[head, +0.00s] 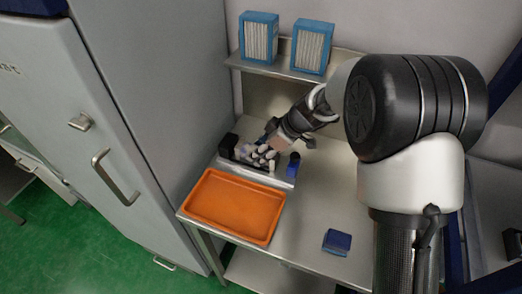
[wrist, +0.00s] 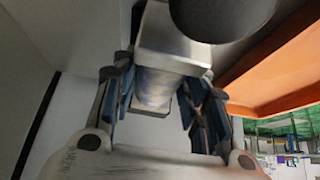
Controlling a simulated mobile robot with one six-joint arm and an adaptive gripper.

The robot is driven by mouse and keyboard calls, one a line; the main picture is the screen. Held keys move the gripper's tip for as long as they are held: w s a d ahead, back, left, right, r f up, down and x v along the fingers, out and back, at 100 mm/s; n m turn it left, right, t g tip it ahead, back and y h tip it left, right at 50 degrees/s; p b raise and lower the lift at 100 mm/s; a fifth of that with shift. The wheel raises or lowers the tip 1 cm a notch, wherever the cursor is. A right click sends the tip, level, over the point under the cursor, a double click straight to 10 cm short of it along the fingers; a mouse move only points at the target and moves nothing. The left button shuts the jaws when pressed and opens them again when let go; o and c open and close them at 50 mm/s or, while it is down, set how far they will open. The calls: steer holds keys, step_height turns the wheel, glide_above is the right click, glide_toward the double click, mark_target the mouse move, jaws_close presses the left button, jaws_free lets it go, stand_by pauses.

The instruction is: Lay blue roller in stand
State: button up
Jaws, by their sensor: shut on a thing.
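My gripper (head: 268,148) reaches down over the metal stand (head: 258,174) behind the orange tray in the head view. In the wrist view, its two blue-padded fingers (wrist: 157,95) are shut on a pale, slightly bluish rounded piece (wrist: 157,88). I cannot tell for sure that this is the blue roller. A metal block (wrist: 175,48) and a dark round end lie just beyond it. The stand has a black block (head: 228,145) at its left end and a blue piece with a dark top (head: 293,164) at its right end. My gripper hides the stand's middle.
An orange tray (head: 235,225) lies in front of the stand; its edge (wrist: 270,75) shows in the wrist view. A small blue box (head: 337,242) lies on the metal table at right. Two blue-framed filters (head: 258,38) stand on the shelf. A grey cabinet (head: 150,110) borders the left.

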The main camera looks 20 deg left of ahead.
steer(key=shift+r, duration=0.1)
steer(key=o, duration=1.4)
steer(key=s+d+r+m+t+h, duration=0.1)
steer(key=s+d+r+m, duration=0.15)
steer(key=d+r, duration=0.5)
steer(key=s+d+r+m, duration=0.1)
steer(key=s+d+r, duration=0.4)
steer(key=r, duration=0.4)
steer(key=shift+s+d+r+m+t+h, duration=0.2)
steer(key=shift+s+d+m+t+h, duration=0.55)
steer(key=shift+s+d+m, duration=2)
steer(key=shift+s+d+r+m+t+h, duration=0.3)
steer(key=shift+s+d+m+h, duration=1.15)
steer(key=shift+s+d, duration=2.15)
steer(key=shift+s+d+r+m+t+h, duration=0.15)
steer(key=shift+s+d+m+t+h, duration=0.45)
steer(key=shift+s+d+m, duration=2.55)
